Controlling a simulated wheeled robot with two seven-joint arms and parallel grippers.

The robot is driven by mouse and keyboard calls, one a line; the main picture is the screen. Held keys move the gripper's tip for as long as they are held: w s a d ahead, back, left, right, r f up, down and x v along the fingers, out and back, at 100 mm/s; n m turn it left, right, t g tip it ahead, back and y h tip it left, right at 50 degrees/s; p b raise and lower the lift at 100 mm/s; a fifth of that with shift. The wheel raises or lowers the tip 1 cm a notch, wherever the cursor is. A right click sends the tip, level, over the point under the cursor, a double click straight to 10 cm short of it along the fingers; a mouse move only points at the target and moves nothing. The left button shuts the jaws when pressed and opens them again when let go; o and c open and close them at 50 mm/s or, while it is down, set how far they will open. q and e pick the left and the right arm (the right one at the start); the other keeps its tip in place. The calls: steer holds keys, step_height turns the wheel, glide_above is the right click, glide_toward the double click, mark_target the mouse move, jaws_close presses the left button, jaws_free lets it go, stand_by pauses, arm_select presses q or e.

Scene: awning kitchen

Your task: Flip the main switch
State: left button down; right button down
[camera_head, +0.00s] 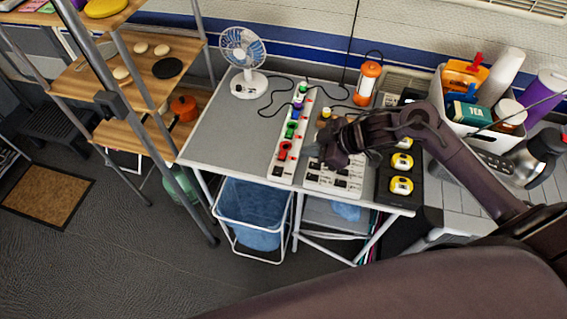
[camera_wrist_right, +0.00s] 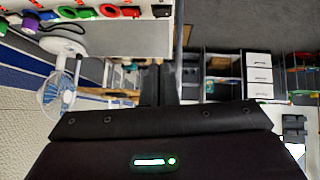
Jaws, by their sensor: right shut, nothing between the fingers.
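A white switch panel (camera_head: 335,184) with rows of small dark switches lies on the grey table. I cannot tell which one is the main switch. My right gripper (camera_head: 334,155) is over the panel's upper part and hides some of it. The gripper is shut and empty; I cannot tell whether it touches the panel. In the right wrist view its dark body fills the lower part. A white power strip (camera_head: 285,150) with colored plugs lies left of the panel and also shows in the right wrist view (camera_wrist_right: 70,5). My left gripper is not in view.
A fan (camera_head: 245,62) stands at the table's back left. An orange lantern (camera_head: 367,83) stands behind the panel. A black block with yellow-topped units (camera_head: 402,160) lies right of it, and a white bin of goods (camera_head: 455,118) beyond. The table's left part (camera_head: 220,128) is clear.

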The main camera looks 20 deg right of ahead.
steer(key=p, duration=0.2)
glide_above(278, 170)
steer(key=s+d, duration=0.1)
steer(key=f, duration=0.6)
steer(key=shift+d+f, duration=0.2)
steer(key=f, duration=0.3)
steer(key=shift+w+f, duration=0.2)
steer(key=shift+f, duration=0.6)
